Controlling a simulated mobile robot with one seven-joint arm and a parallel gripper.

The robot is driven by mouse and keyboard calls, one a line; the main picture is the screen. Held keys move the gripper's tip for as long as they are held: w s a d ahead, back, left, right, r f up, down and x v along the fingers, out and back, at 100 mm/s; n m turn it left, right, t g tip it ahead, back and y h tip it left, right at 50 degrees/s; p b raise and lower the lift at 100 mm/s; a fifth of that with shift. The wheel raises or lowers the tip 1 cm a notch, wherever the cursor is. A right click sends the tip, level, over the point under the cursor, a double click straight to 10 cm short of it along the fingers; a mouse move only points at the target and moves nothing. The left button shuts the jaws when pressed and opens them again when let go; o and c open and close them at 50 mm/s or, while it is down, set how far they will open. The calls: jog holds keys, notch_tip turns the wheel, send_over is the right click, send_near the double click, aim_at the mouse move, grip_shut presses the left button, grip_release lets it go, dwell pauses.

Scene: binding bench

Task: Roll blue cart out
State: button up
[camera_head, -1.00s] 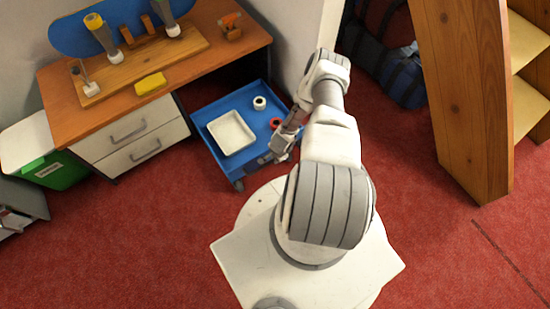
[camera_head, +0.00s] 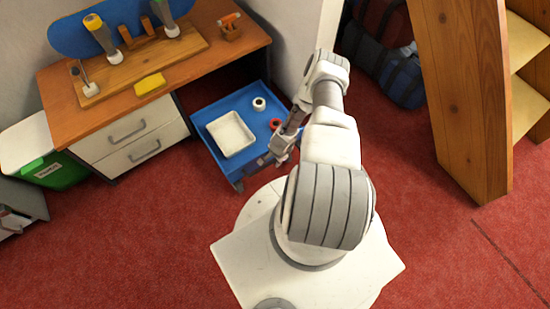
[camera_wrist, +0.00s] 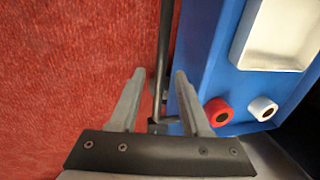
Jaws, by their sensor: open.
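The blue cart (camera_head: 202,117) stands partly under the right side of the wooden bench, its near end out over the red carpet. It carries a white tray (camera_head: 231,134) and small rolls. My gripper (camera_head: 264,161) is at the cart's near edge. In the wrist view my gripper (camera_wrist: 158,73) is open, with a thin grey bar (camera_wrist: 161,60) running between its fingers along the edge of the blue cart (camera_wrist: 196,58). The bar looks like the cart's handle. I cannot tell whether the fingers touch it.
The bench (camera_head: 60,110) has white drawers (camera_head: 125,140) left of the cart. A green bin (camera_head: 62,172) stands farther left. A white wall (camera_head: 292,40) is close on the right. Bags (camera_head: 400,80) and a wooden shelf unit (camera_head: 465,100) stand beyond. Carpet in front is clear.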

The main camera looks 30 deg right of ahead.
jog(key=s+r+p, duration=0.3)
jog(key=r+p, duration=0.3)
jog(key=r, duration=1.1)
jog(key=shift+s+p, duration=0.2)
jog(key=shift+p, duration=0.15)
jog(key=shift+d+r, duration=0.1)
jog(key=w+r+n+t, duration=0.1)
jog(key=w+r+n, duration=0.4)
jog(key=r, duration=0.9)
jog(key=w+r+n, duration=0.2)
jog(key=w+r, duration=0.5)
jog(key=r, duration=0.7)
jog(key=s+a+r+n+t, duration=0.1)
jog(key=s+a+r+n, duration=0.2)
jog(key=r, duration=0.6)
jog(key=s+a+r+n, duration=0.2)
jog(key=a+r, duration=0.2)
jog(key=r, duration=0.5)
jog(key=s+a+r+n+t, duration=0.1)
jog(key=s+a+r+n, duration=0.2)
jog(key=r, duration=0.6)
jog(key=s+a+r+n, duration=0.1)
jog(key=s+a+r, duration=0.25)
jog(key=s, duration=0.35)
jog(key=s+a+r+n, duration=0.2)
jog(key=s+r, duration=0.2)
jog(key=s, duration=0.3)
notch_tip(320, 180, up, 18)
jog(key=p, duration=1.8)
